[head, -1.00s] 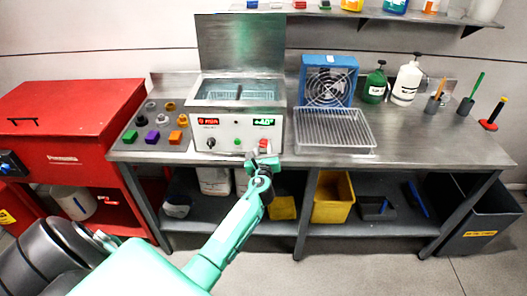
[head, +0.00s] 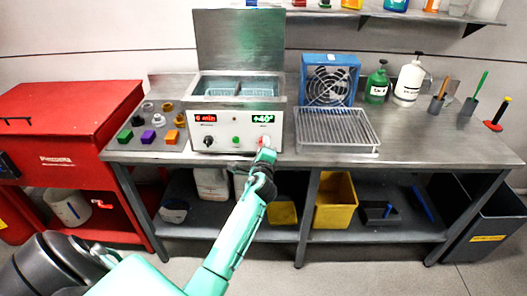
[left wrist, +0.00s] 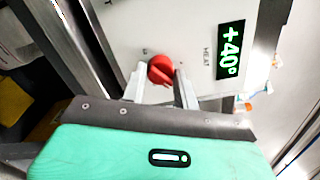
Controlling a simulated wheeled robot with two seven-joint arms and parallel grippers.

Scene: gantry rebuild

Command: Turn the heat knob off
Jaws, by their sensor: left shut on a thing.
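The heat knob is a red knob (left wrist: 161,70) on the white front panel of a steel bath unit (head: 235,118). In the left wrist view it sits beside the word HEAT and a green display (left wrist: 230,50) reading +40°. My left gripper (left wrist: 160,84) has its two fingers on either side of the knob and is shut on it. In the head view my left gripper (head: 265,150) reaches the panel's right side and mostly hides the knob. My right gripper is not in view.
A wire rack (head: 338,128) stands right of the unit, with a blue fan (head: 330,80) behind it. Colored parts (head: 148,136) lie to the left. A black knob (head: 208,141) and a green button (head: 236,141) are on the same panel.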

